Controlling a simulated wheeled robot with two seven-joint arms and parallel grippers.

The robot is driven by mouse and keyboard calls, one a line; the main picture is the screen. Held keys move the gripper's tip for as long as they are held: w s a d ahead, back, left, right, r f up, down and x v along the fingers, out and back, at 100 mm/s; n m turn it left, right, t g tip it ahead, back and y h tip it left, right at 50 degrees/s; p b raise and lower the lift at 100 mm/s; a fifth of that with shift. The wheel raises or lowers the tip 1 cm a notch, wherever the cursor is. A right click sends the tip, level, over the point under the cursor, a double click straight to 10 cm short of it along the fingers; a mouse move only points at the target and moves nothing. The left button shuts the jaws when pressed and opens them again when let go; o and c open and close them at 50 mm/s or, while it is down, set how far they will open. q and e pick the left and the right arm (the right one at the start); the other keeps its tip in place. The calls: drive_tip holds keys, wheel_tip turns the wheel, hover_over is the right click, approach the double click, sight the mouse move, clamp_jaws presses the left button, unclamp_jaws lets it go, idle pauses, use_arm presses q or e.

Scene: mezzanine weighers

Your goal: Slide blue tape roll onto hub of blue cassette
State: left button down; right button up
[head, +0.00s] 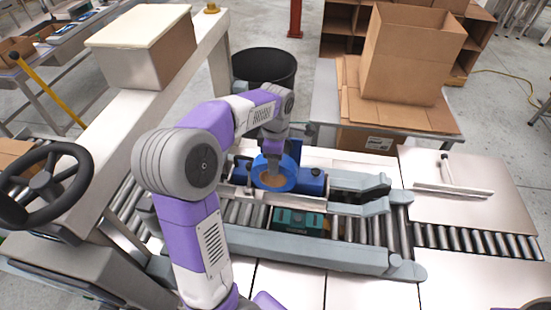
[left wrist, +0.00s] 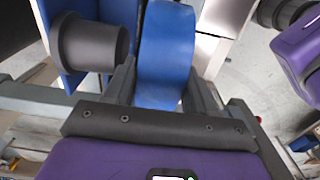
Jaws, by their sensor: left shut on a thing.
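The blue tape roll (head: 263,181) is held upright by my left gripper (head: 273,160) above the conveyor in the head view. In the left wrist view the tape roll (left wrist: 166,45) stands between the two dark fingers of my left gripper (left wrist: 160,88), which is shut on it. The blue cassette (head: 312,182) is beside and partly behind the roll. Its dark round hub (left wrist: 92,44) sticks out from the blue cassette (left wrist: 120,14) in the left wrist view, to the left of the roll and apart from it. My right gripper does not show.
A teal box (head: 301,221) sits on the rollers in front of the cassette. Grey conveyor rails (head: 318,250) run along both sides. A black bin (head: 264,66) and an open cardboard box (head: 410,55) stand behind. A white panel (head: 465,185) at right is mostly clear.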

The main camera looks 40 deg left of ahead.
use_arm(q)
drive_tip(key=shift+r, duration=0.1)
drive_tip(key=shift+w+a+p, duration=0.5)
drive_tip(key=shift+w+p, duration=0.2)
drive_tip(key=shift+w, duration=0.2)
drive_tip(key=shift+w+a+p, duration=0.35)
drive_tip(key=shift+w+p, duration=0.05)
drive_tip(key=shift+w, duration=0.2)
drive_tip(key=shift+w+a+p, duration=0.3)
drive_tip(key=shift+w+p, duration=0.1)
drive_tip(key=shift+w, duration=0.2)
drive_tip(key=shift+w+a+p, duration=0.1)
drive_tip(key=shift+w+p, duration=0.05)
drive_tip(key=shift+p, duration=0.2)
drive_tip(key=shift+w+a+p, duration=0.25)
drive_tip(key=shift+w+p, duration=0.1)
drive_tip(key=shift+w, duration=0.1)
drive_tip(key=shift+w+a+p, duration=0.2)
drive_tip(key=shift+w+p, duration=0.15)
drive_tip(key=shift+w, duration=0.1)
drive_tip(key=shift+s+f, duration=0.1)
drive_tip(key=shift+f, duration=0.15)
